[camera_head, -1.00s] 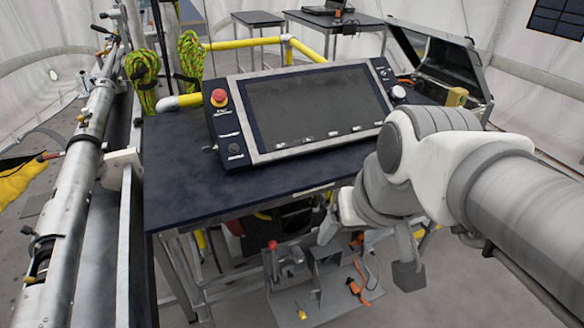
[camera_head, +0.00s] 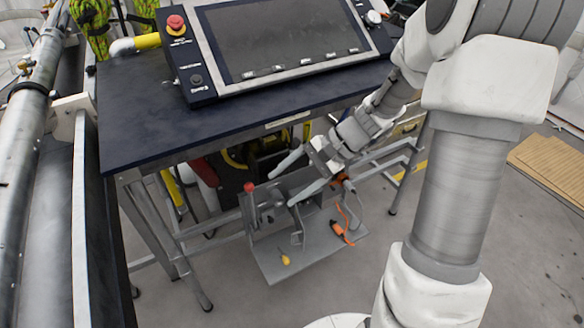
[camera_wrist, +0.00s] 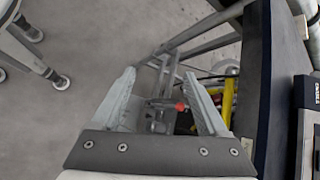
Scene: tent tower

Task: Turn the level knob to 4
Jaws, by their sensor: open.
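The control console (camera_head: 290,68) lies tilted on the dark table and has a large dark screen. A round silver knob (camera_head: 373,17) is at its upper right, and a small black knob (camera_head: 196,79) is at its lower left. I cannot read which one is the level knob or where it points. My gripper (camera_head: 294,179) is open and empty, below and in front of the table's front edge, well apart from both knobs. In the wrist view its two fingers (camera_wrist: 160,75) are spread over the floor and table frame. Only a strip of the console (camera_wrist: 304,125) shows there, at the right edge.
A red emergency button (camera_head: 176,23) is on the console's upper left. The dark table (camera_head: 150,120) has a hard front edge beside my gripper. A grey bracket (camera_head: 290,255) with a red-topped lever and orange tools is below. Metal pipes (camera_head: 30,150) run along the left.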

